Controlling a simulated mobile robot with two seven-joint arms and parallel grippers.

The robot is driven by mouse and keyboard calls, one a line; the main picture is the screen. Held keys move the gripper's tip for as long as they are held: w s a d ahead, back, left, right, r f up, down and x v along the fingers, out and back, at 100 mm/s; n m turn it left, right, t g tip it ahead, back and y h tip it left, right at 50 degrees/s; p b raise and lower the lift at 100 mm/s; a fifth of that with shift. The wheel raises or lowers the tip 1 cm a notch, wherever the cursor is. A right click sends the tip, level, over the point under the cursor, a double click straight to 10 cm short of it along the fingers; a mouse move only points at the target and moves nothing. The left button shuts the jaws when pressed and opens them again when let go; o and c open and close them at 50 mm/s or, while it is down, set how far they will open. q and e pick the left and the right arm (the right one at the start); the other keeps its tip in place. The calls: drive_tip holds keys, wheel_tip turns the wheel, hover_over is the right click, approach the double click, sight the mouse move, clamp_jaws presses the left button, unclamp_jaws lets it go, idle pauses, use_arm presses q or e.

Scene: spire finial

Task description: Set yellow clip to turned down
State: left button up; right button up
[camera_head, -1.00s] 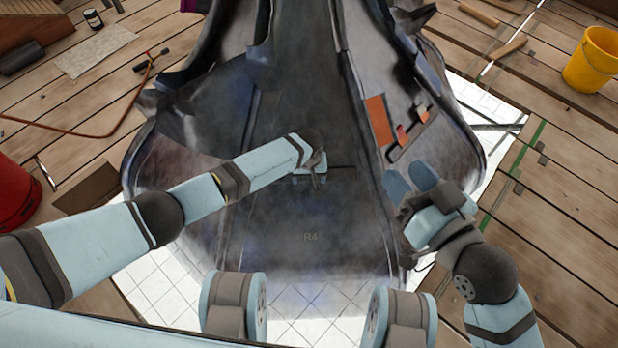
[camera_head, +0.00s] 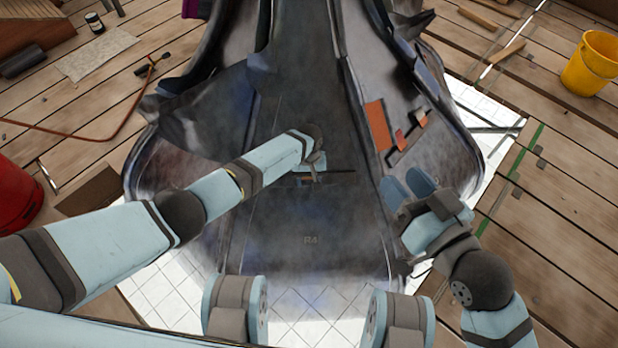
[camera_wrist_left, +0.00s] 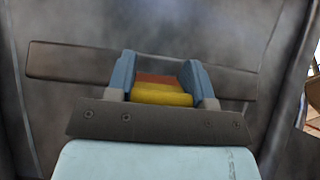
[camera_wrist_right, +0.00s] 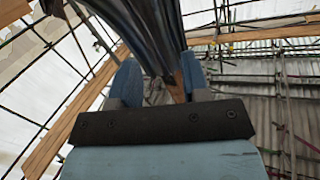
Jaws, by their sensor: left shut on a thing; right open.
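The yellow clip (camera_wrist_left: 162,95) shows in the left wrist view as a yellow block with an orange-brown part behind it, between the blue fingers. My left gripper (camera_wrist_left: 162,85) is shut on it, in front of a dark bar on the grey panel. In the head view my left gripper (camera_head: 314,168) is at the middle of the spire's front panel (camera_head: 285,215), and its own wrist largely hides the clip. Whether the clip is turned up or down is unclear. My right gripper (camera_head: 407,187) is open and empty beside the spire's right face; it also shows in the right wrist view (camera_wrist_right: 155,82).
An orange patch (camera_head: 377,125) and small red-orange pieces (camera_head: 400,139) are on the spire's right face, just beyond my right gripper. A yellow bucket (camera_head: 590,64) stands at the right and a red one (camera_head: 15,192) at the left on the plank deck. White tiled gaps surround the spire's foot.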

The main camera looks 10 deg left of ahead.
use_arm(q)
drive_tip(key=shift+w+f+g+b, duration=0.1)
drive_tip(key=shift+w+g+b, duration=0.1)
drive_tip(key=shift+g+b, duration=0.55)
drive_tip(key=shift+w+g+b, duration=0.1)
drive_tip(key=shift+g+b, duration=0.3)
drive_tip(key=shift+g, duration=0.05)
drive_tip(key=b, duration=0.1)
drive_tip(key=g+b, duration=0.1)
drive_tip(key=shift+w+g+h+b, duration=0.2)
drive_tip(key=shift+g+h+b, duration=0.1)
drive_tip(key=shift+b, duration=0.05)
drive_tip(key=shift+w+r+g+b, duration=0.1)
drive_tip(key=shift+r+g+b, duration=0.1)
drive_tip(key=shift+g+b, duration=0.4)
drive_tip(key=shift+a+r, duration=0.1)
drive_tip(key=shift+r, duration=0.05)
drive_tip(key=o, duration=0.9)
use_arm(e)
drive_tip(key=w+d+n+t, duration=0.1)
drive_tip(key=n, duration=0.1)
drive_tip(key=w+n+t+y, duration=0.1)
drive_tip(key=w+n, duration=0.1)
drive_tip(key=shift+d, duration=0.4)
use_arm(q)
drive_tip(key=shift+w, duration=0.15)
